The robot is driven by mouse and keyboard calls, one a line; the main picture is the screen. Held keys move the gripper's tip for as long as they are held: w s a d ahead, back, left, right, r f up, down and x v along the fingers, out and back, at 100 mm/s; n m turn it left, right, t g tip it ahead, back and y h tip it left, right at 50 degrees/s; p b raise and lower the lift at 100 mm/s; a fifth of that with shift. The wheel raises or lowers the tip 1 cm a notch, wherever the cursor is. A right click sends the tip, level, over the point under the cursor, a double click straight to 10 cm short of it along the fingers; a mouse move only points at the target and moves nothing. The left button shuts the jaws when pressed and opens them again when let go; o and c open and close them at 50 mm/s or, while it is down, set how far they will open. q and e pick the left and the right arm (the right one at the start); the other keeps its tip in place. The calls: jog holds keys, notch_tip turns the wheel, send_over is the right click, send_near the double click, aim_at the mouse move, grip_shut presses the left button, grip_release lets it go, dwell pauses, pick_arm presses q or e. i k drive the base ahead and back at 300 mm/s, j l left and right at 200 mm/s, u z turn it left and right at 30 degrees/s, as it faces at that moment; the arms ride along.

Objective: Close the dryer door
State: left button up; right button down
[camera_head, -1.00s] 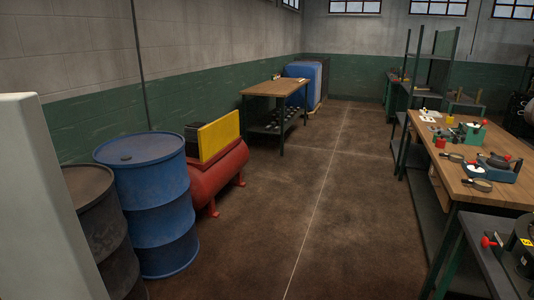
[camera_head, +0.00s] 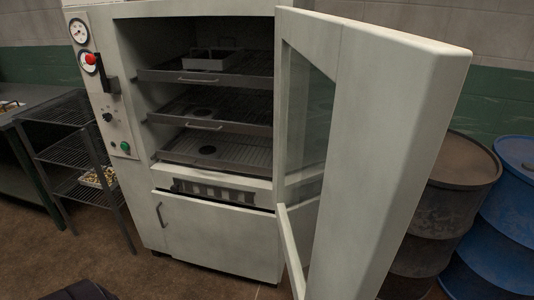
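The dryer (camera_head: 222,212) is a tall pale grey cabinet in the middle left of the head view. Its door (camera_head: 385,130) is hinged on the right side and stands wide open, swung out toward me. The door has a glass window (camera_head: 308,120) in its frame. Inside the open chamber are several pull-out shelves, such as the middle one (camera_head: 215,122), and a small tray (camera_head: 212,59) on the top one. A black handle or latch (camera_head: 108,75) is on the front left of the cabinet. Neither of my grippers can be made out in this view.
A dark wire shelf rack (camera_head: 75,150) stands left of the dryer, with a tray of small parts (camera_head: 97,177) on it. A rusty brown drum (camera_head: 440,215) and a blue drum (camera_head: 508,225) stand behind the door at right.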

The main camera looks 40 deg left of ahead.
aim_at(397, 95)
jog(key=i+l+u, duration=0.15)
jog(key=u, duration=0.3)
jog(key=i+l+u, duration=0.25)
jog(key=u, duration=0.2)
jog(key=i+l+u, duration=0.15)
jog(key=u, duration=0.3)
jog(key=l+u, duration=0.45)
